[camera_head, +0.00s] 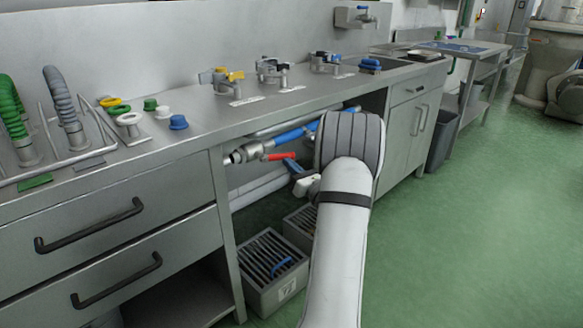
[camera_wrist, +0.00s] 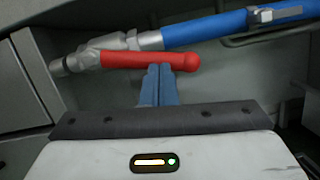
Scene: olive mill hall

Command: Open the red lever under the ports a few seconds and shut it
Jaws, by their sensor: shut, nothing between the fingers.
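The red lever (camera_wrist: 128,60) lies along a metal valve (camera_wrist: 88,52) under the counter, with its round knob end at the right in the wrist view. In the head view the red lever (camera_head: 280,156) shows just left of my arm, below the blue pipe (camera_head: 290,136). My gripper (camera_wrist: 158,70) is shut and empty, its blue fingertips together at the lever's lower edge near the knob end. I cannot tell whether they touch it. In the head view my gripper (camera_head: 294,167) is partly hidden by my arm. The ports (camera_head: 225,82) are on the counter above.
Slatted grey crates (camera_head: 268,262) stand on the floor under the counter, left of my arm. Drawers (camera_head: 110,245) border the opening on the left and a cabinet (camera_head: 412,125) on the right. Green floor (camera_head: 470,230) is free at the right.

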